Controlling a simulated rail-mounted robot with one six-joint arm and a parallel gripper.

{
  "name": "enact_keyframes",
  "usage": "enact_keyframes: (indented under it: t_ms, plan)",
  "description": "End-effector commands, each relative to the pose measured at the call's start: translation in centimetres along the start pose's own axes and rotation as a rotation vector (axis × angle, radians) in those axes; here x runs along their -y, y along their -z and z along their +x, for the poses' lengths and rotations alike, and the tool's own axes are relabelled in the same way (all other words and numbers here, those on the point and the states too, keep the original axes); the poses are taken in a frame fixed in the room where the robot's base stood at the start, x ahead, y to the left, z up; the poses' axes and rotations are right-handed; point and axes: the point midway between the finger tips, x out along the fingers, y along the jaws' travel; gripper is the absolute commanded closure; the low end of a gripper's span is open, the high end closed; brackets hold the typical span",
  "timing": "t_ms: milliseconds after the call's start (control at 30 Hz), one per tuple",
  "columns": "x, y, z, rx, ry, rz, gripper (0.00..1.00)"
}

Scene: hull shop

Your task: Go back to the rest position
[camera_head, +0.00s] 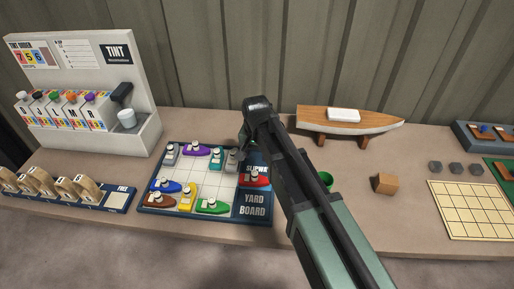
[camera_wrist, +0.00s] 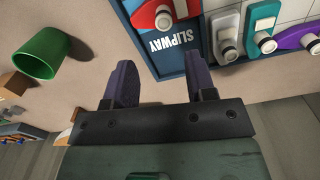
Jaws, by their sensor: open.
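My gripper (camera_wrist: 162,84) is open in the wrist view, with nothing between its two dark fingers. It hangs beside the edge of the blue yard board (camera_wrist: 180,62), near the word SLIPWAY. In the head view my arm hides most of the gripper. The yard board (camera_head: 253,212) carries several toy boats. A red boat (camera_head: 256,179) sits at the slipway, and it also shows in the wrist view (camera_wrist: 165,14). A grey boat (camera_wrist: 226,36) and a teal boat (camera_wrist: 262,24) stand on the grid close by.
A green cup (camera_wrist: 45,54) stands near the gripper. A wooden boat model (camera_head: 350,122) on a stand is at the back. A wooden block (camera_head: 386,184) and a tan grid board (camera_head: 468,208) lie right. The TINT dispenser (camera_head: 135,90) and a rack (camera_head: 118,197) stand left.

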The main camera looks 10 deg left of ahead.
Motion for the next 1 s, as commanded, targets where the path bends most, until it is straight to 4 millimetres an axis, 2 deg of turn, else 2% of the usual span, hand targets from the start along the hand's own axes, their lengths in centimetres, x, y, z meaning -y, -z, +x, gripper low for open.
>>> enact_keyframes:
  t_ms: [133,200,233,267,367,400,500,600,633,733,1000]
  plan:
    - [0.0,0.0,0.0,0.000,0.000,-0.008,0.49]
    - [-0.1,-0.1,0.0,0.000,0.000,-0.076,0.49]
    - [-0.5,-0.8,0.0,0.000,0.000,-0.132,0.49]
    - [-1.6,-2.2,0.0,0.000,0.000,-0.206,0.49]
    - [-9.2,-5.1,0.0,0.000,0.000,-0.313,0.49]
    - [-12.5,-6.2,0.0,0.000,0.000,-0.326,0.49]
    - [-19.5,-8.6,0.0,0.000,0.000,-0.298,0.49]
    - [-24.3,-10.0,0.1,0.000,0.001,-0.205,0.49]
    - [-25.2,-9.9,0.1,0.000,0.001,-0.182,0.49]
    - [-26.4,-9.3,0.1,0.000,0.001,-0.149,0.49]
    - [-26.3,-9.3,0.1,0.000,0.000,-0.149,0.49]
